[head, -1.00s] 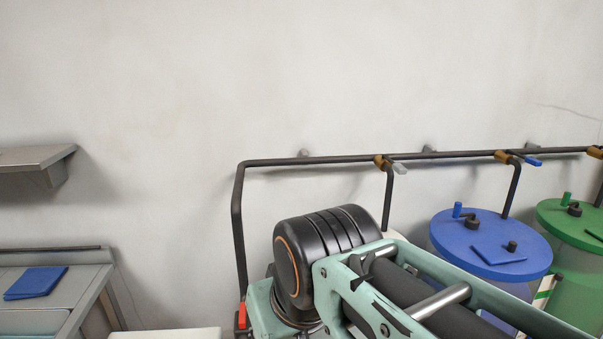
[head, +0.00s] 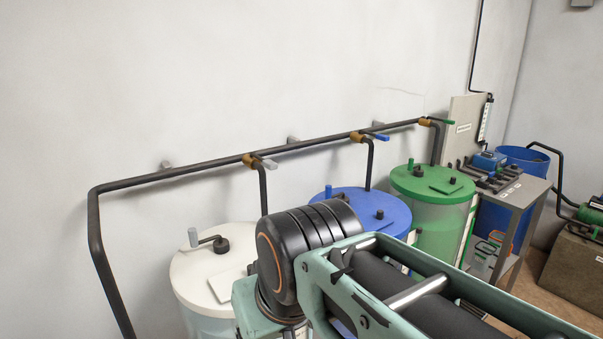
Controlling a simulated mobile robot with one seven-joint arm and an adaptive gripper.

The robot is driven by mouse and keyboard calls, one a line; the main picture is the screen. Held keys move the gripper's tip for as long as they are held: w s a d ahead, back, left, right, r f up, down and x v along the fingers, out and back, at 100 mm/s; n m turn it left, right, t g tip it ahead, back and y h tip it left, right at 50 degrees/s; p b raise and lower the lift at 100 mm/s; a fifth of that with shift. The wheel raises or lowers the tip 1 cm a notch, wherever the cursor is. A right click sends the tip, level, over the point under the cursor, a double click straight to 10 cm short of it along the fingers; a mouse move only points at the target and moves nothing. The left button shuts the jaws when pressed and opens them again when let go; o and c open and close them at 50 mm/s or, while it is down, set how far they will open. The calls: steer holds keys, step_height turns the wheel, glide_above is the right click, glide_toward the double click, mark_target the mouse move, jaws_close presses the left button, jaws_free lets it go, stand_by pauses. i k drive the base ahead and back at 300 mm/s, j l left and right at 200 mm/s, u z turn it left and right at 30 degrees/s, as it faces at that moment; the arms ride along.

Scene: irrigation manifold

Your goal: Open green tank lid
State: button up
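The green tank (head: 440,234) stands against the wall, right of centre in the head view. Its green lid (head: 410,181) lies flat and closed on top. A square green panel (head: 444,187) and a dark knob (head: 452,181) sit on the lid, and a green upright handle (head: 411,164) is at its back left. My arm crosses the lower middle of the view, in front of the blue and white tanks and left of the green one. My gripper is not in view.
A white-lidded tank (head: 188,276) and a blue-lidded tank (head: 353,199) stand left of the green one. A dark pipe (head: 215,166) with valves runs along the wall above them. A bench (head: 513,197), a blue barrel (head: 526,160) and a green pump (head: 592,214) are at right.

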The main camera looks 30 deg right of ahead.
mark_target(447, 187)
steer(key=z, duration=1.8)
steer(key=i+l+u, duration=0.15)
steer(key=u, duration=0.2)
steer(key=i+l+u, duration=0.15)
steer(key=u, duration=0.2)
steer(key=i+l+u, duration=0.15)
steer(key=l, duration=0.2)
steer(key=i+l+u, duration=0.15)
steer(key=l, duration=0.2)
steer(key=i+l, duration=0.15)
steer(key=l, duration=0.25)
steer(key=i+l+u, duration=0.1)
steer(key=l, duration=0.3)
steer(key=i+l, duration=0.2)
steer(key=l, duration=0.2)
steer(key=i+l, duration=0.15)
steer(key=l, duration=0.25)
steer(key=i+l+u, duration=0.1)
steer(key=l, duration=0.3)
steer(key=i+l, duration=0.2)
steer(key=l, duration=0.2)
steer(key=i+l, duration=0.1)
steer(key=l, duration=0.3)
steer(key=u, duration=0.05)
